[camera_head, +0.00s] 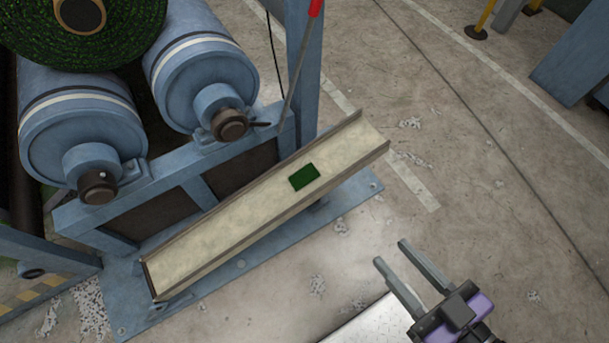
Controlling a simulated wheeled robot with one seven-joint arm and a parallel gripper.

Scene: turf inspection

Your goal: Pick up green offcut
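The green offcut (304,177) is a small dark green rectangle. It lies flat in a long shallow beige tray (220,232) with raised side rails, right of the tray's middle. My gripper (402,266) is at the lower right, over the floor. Its two grey fingers are apart with nothing visible between them, and they point up and left. The gripper is clear of the tray and to the lower right of the offcut.
Blue rollers (203,62) and a green turf roll (85,25) stand at the upper left, behind the tray. A blue post (303,80) and a red-tipped lever (315,8) rise behind the tray. Concrete floor (470,150) with white scraps is open at right.

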